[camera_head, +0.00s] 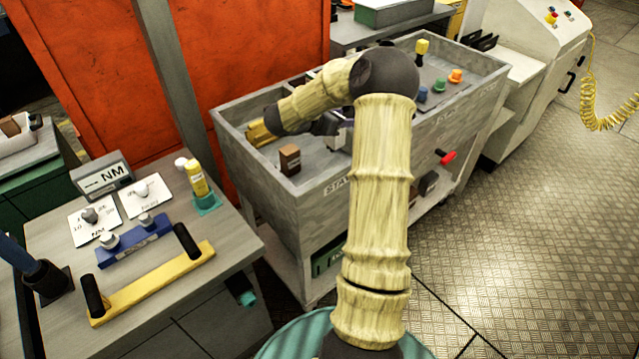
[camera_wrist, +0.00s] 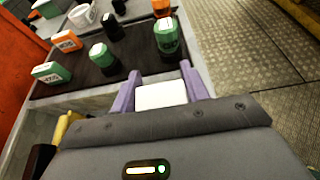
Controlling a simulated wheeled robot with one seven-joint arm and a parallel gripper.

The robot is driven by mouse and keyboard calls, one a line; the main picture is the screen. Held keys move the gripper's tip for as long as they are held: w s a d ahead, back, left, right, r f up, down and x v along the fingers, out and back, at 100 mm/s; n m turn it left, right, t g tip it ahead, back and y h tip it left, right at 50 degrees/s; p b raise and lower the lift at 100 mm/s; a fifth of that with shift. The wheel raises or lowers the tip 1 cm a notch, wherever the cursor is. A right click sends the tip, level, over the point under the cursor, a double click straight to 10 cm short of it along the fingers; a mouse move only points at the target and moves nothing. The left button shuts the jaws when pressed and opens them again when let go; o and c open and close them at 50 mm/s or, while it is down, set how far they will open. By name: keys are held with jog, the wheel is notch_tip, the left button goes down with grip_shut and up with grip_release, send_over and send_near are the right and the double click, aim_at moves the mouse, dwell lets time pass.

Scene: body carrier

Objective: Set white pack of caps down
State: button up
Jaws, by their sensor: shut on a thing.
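In the wrist view, my gripper (camera_wrist: 160,84) has its two purple fingers closed on the sides of the white pack of caps (camera_wrist: 162,96). The pack shows as a plain white block between the fingers; its lower part is hidden by the gripper body. Past it lies a dark mat (camera_wrist: 118,84) with several items on it. In the head view, my arm bends over the grey cart (camera_head: 247,172), and my gripper is low over its tray, largely hidden by my arm. I cannot tell whether the pack touches a surface.
On the mat stand a green bottle (camera_wrist: 167,36), another green one (camera_wrist: 103,57), a green pack (camera_wrist: 52,73) and an orange pack (camera_wrist: 67,41). A brown block (camera_head: 290,159) sits in the cart's near end. A workbench (camera_head: 215,262) stands at left; floor is clear at right.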

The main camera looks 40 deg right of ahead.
aim_at(340, 139)
jog(key=shift+f, duration=0.45)
jog(key=shift+f, duration=0.1)
jog(key=shift+f+p, duration=0.45)
jog(key=shift+f, duration=2.6)
